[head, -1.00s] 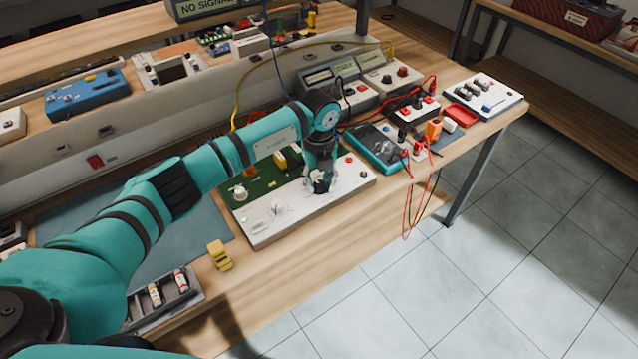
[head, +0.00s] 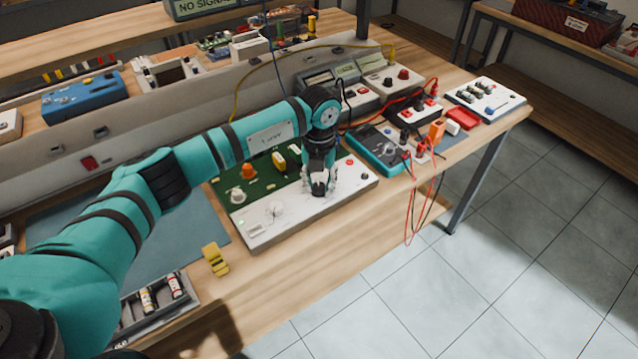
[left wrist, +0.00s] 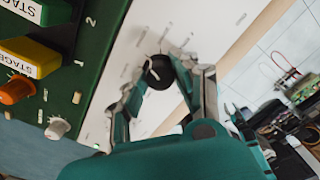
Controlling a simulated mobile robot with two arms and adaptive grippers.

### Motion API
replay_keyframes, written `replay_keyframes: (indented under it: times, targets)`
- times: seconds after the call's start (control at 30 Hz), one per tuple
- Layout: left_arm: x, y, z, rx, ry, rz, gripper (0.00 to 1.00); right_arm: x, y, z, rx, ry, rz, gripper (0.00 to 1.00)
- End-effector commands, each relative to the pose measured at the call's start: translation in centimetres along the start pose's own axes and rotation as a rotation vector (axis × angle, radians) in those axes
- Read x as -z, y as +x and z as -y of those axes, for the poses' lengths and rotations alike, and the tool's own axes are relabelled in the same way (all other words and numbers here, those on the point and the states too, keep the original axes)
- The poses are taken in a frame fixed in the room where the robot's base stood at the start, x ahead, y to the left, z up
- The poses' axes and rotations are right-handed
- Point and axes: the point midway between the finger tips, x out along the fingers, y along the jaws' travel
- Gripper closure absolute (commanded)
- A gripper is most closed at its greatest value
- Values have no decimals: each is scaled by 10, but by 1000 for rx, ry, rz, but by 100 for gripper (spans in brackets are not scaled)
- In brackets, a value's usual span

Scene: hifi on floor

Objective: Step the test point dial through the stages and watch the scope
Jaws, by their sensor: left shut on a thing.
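The test point dial is a round black knob (left wrist: 160,72) on a white panel with small marks around it, seen in the left wrist view. My left gripper (left wrist: 156,82) has its fingers on either side of the knob and is shut on it. In the head view my left gripper (head: 320,190) points down at the right part of the white panel (head: 345,199) and hides the knob. A green board with STAGE labels (head: 252,185) adjoins the panel. A screen reading NO SIGNAL (head: 200,7) is cut off at the top edge. My right gripper is out of view.
A teal multimeter (head: 378,149) with red and black leads (head: 418,185) lies right of the panel. A yellow object (head: 215,259) and a tray with small cylinders (head: 160,300) are at the front left. Bare wood borders the panel's front.

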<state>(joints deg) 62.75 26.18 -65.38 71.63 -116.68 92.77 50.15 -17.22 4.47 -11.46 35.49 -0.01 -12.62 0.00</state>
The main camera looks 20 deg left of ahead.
Motion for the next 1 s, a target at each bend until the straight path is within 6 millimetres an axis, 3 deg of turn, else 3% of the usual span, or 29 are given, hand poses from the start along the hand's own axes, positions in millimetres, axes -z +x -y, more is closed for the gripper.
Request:
replay_keyframes:
  times: [0.23, 0.27, 0.43, 0.77, 1.0]
  targets:
    - [-1, -2, 0, 2, -1, 4, 100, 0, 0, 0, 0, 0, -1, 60]
    - [-1, -2, 0, 2, -1, 4, 69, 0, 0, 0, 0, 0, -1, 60]
    - [-1, -1, 0, 1, -2, 3, 48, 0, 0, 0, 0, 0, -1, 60]
    - [-1, -4, 0, 1, -2, 2, 48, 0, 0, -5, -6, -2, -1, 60]
    - [-2, -44, 0, 2, -2, 6, 48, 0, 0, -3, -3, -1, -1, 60]
